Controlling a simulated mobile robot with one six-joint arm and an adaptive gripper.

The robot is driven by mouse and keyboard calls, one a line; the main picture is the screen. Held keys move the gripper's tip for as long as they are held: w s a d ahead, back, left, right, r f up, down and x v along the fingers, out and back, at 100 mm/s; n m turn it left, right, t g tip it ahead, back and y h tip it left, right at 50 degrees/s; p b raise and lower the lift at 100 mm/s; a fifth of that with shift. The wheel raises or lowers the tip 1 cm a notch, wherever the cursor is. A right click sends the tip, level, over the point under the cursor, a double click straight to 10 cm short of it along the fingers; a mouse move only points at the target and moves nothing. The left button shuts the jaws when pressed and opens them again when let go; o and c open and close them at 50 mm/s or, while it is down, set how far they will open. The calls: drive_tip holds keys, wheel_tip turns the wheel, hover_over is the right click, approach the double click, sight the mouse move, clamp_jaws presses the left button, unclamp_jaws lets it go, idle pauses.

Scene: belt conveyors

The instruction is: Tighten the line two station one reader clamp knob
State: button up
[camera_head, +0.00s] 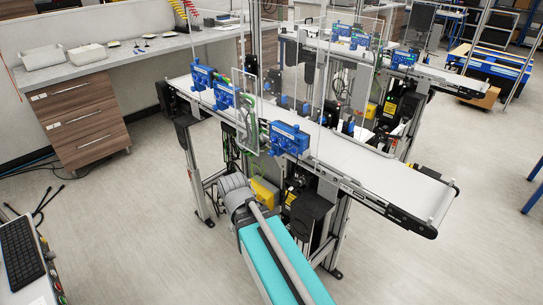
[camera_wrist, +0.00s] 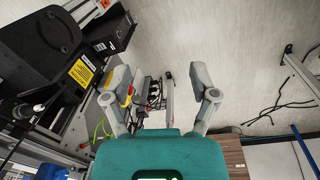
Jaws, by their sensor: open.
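My gripper (camera_wrist: 160,85) is open and empty in the wrist view, its two grey fingers spread wide apart above the floor. In the head view my arm reaches toward the underside of the near conveyor (camera_head: 385,180), and my gripper cannot be made out there. Blue station units stand along this conveyor: one at the front edge (camera_head: 289,139), one mid-belt (camera_head: 226,95) and one at the far end (camera_head: 202,77). More blue units (camera_head: 404,59) stand on the conveyor behind. I cannot make out a clamp knob or tell which line is line two.
A black motor housing (camera_wrist: 45,50) with a yellow label is close on the left in the wrist view, with loose cables below it. Clear panels (camera_head: 340,75) rise over the near belt. A drawer bench (camera_head: 85,115) stands at the left.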

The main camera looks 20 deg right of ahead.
drive_tip(key=w+d+f+n+h+b, duration=0.2)
drive_tip(key=w+d+n+h+b, duration=0.1)
drive_tip(key=w+d+h+b, duration=0.15)
drive_tip(key=n+t+h+b, duration=0.6)
drive_tip(key=n+h+b, duration=0.2)
drive_tip(key=n+h, duration=0.3)
approach(269, 155)
drive_tip(key=v, duration=0.4)
drive_tip(key=shift+d+f+h, duration=0.1)
drive_tip(key=shift+d+h, duration=0.05)
drive_tip(key=shift+h, duration=0.2)
drive_tip(key=shift+d, duration=0.1)
drive_tip(key=x, duration=1.3)
drive_tip(key=shift+w+d+f, duration=0.1)
drive_tip(key=shift+w+d, duration=0.05)
drive_tip(key=shift+d, duration=0.2)
